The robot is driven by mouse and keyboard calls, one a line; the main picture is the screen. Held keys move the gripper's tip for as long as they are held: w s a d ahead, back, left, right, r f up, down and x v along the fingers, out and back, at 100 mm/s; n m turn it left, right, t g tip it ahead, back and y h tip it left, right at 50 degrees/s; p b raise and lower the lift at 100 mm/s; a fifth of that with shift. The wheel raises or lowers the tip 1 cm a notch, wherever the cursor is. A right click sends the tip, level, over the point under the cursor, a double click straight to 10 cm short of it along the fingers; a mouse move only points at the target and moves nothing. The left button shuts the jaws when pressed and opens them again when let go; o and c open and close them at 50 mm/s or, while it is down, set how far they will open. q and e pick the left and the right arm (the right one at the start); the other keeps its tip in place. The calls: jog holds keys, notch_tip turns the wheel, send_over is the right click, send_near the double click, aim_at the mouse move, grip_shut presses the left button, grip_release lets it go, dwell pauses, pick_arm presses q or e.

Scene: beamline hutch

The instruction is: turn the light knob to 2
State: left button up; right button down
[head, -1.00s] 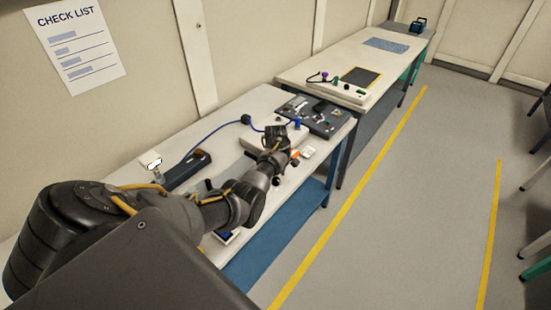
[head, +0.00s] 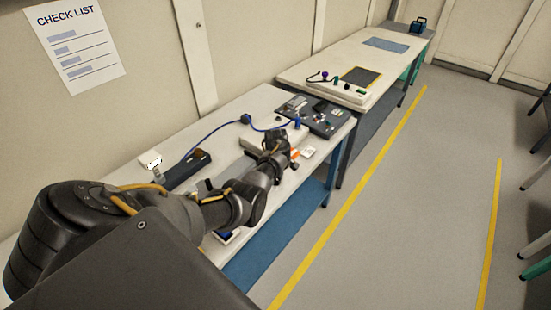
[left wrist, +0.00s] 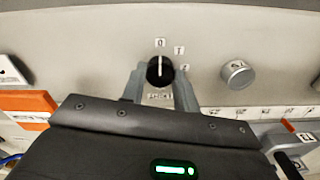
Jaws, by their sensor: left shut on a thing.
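In the left wrist view the black light knob (left wrist: 160,71) sits on a pale panel (left wrist: 95,50). Its white pointer line stands upright, toward the label 0 (left wrist: 160,42). Two more small labels follow clockwise at its right; the lower one (left wrist: 184,68) is hard to read. My left gripper (left wrist: 159,80) has one finger on each side of the knob and is shut on it. In the head view my left gripper (head: 274,138) is over the near bench, and the knob is hidden there. My right gripper is not in view.
A silver knob (left wrist: 237,74) stands right of the black one on the panel. An orange block (left wrist: 30,108) lies at the left. In the head view, a dark instrument board (head: 318,118) and a blue cable (head: 210,134) are on the bench. The aisle floor is clear.

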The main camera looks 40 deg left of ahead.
pick_arm(q)
jog(key=shift+r, duration=0.1)
jog(key=m+p, duration=0.2)
jog(key=m, duration=0.2)
jog(key=shift+r, duration=0.1)
jog(key=m+p, duration=0.1)
jog(key=m, duration=0.1)
jog(key=shift+m, duration=0.4)
jog(key=m+p, duration=0.1)
jog(key=m, duration=0.2)
jog(key=shift+m, duration=0.3)
jog(key=m+p, duration=0.1)
jog(key=m, duration=0.2)
jog(key=shift+w+m, duration=0.1)
jog(key=shift+m, duration=2)
jog(key=o, duration=1)
